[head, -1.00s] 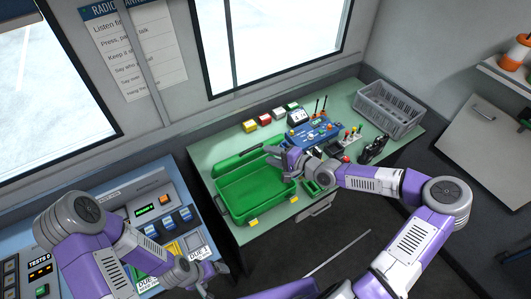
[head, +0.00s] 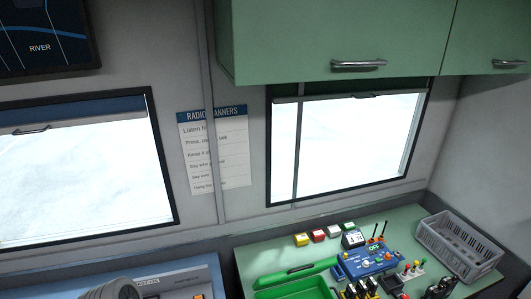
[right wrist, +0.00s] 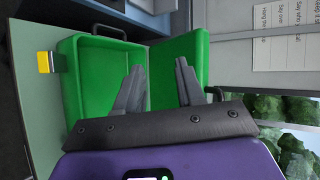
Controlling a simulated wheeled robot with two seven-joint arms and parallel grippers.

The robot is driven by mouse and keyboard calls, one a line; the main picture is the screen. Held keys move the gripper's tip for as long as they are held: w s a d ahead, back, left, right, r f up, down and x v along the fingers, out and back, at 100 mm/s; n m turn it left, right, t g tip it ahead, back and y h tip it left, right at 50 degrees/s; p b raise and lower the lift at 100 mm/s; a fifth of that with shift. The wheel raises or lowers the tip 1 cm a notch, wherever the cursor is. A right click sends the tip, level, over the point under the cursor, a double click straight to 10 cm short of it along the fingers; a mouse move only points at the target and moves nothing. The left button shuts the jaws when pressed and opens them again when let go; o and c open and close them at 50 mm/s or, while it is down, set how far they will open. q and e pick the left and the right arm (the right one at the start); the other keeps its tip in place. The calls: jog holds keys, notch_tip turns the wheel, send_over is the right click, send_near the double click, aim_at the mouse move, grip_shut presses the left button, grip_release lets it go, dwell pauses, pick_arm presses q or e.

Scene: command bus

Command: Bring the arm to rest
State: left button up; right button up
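In the right wrist view my right gripper (right wrist: 158,80) has its two grey fingers apart, with nothing between them. It is over the open green case (right wrist: 90,85); I cannot tell the height. The case's lid (right wrist: 193,48) is beside the fingers. In the head view only the back part of the green case (head: 318,287) shows at the bottom edge, and the right arm is not visible there. A grey joint of my left arm (head: 112,289) shows at the bottom left of the head view. My left gripper is out of view.
A blue radio-like unit (head: 372,262) and several small coloured blocks stand on the green table (head: 262,258). A grey crate (head: 457,247) is at the right. Green overhead cabinets (head: 330,40) hang above the window. A blue console (head: 205,275) is at lower left.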

jog(key=s+a+f+n+g+h, duration=0.2)
jog(key=s+a+f+n+g, duration=0.3)
jog(key=s+f, duration=0.55)
jog(key=s+d+f+n+g+h, duration=0.25)
jog(key=s+d+f+h, duration=0.2)
jog(key=s, duration=0.65)
notch_tip(320, 180, down, 16)
jog(key=b, duration=1.5)
jog(key=shift+w+r+y, duration=0.2)
jog(key=shift+w+y, duration=0.15)
jog(key=shift+y, duration=0.1)
jog(key=shift+a+m, duration=0.1)
jog(key=shift+m, duration=0.15)
